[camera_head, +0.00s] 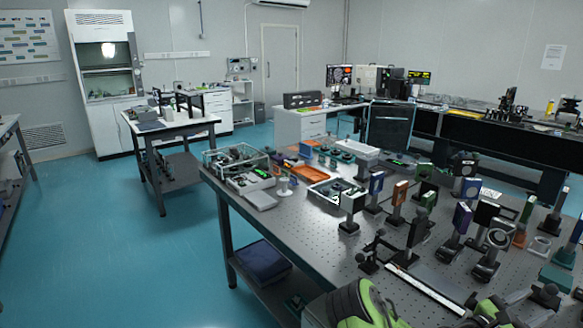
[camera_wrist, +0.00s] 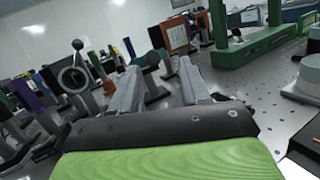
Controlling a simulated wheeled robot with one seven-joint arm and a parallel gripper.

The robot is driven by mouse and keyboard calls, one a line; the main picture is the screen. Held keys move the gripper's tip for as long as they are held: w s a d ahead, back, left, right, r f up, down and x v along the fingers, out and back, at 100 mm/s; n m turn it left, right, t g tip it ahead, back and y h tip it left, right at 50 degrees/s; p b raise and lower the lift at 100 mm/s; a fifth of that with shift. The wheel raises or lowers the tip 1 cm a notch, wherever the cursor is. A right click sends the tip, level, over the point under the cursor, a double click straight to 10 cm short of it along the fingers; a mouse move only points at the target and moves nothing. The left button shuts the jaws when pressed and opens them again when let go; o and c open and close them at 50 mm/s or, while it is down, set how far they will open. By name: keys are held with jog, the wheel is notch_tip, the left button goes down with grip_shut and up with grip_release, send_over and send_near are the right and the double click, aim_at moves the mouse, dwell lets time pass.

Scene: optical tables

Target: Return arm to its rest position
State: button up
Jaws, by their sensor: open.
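My gripper (camera_wrist: 158,72) shows in the wrist view with its two grey fingers apart and nothing between them. It reaches out low over the perforated optical table (camera_wrist: 285,105), among post-mounted optics. My green and black arm shows at the bottom edge of the head view, at the near side of the optical table (camera_head: 330,245). The gripper's fingers cannot be made out in the head view.
Many mounted optics crowd the table's right half, among them a black square mount (camera_head: 351,203). A green frame (camera_wrist: 243,50) and a round lens mount (camera_wrist: 74,78) stand near the gripper. An orange tray (camera_head: 307,150) lies farther back. The blue floor at left is clear.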

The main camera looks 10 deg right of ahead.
jog(key=s+a+m+g+y+p, duration=0.1)
jog(key=a+m+y, duration=0.1)
jog(key=m, duration=0.2)
jog(key=s+a+m+y+p, duration=0.1)
jog(key=a+m+y, duration=0.1)
jog(key=m, duration=0.3)
jog(key=s+a+m+g+y+p, duration=0.1)
jog(key=a+m+y+p, duration=0.1)
jog(key=a+m+y, duration=0.1)
jog(key=shift+s+r+m+g+y, duration=0.3)
jog(key=shift+s+r+m+y, duration=0.1)
jog(key=shift+m+y, duration=0.25)
jog(key=a+r+m+t+y+p, duration=0.25)
jog(key=a+r+y, duration=0.25)
jog(key=a, duration=0.8)
jog(key=a+r+m+t+y+p, duration=0.2)
jog(key=a+r+t+y+p, duration=0.25)
jog(key=a, duration=0.75)
jog(key=s+a+r+y, duration=0.1)
jog(key=s+a+r, duration=0.2)
jog(key=a, duration=0.2)
jog(key=s+a+r+n+y, duration=0.1)
jog(key=s+a+r+y, duration=0.1)
jog(key=a, duration=0.4)
jog(key=shift+s+r+t, duration=0.4)
jog(key=shift+s+r, duration=0.2)
jog(key=shift+s, duration=0.5)
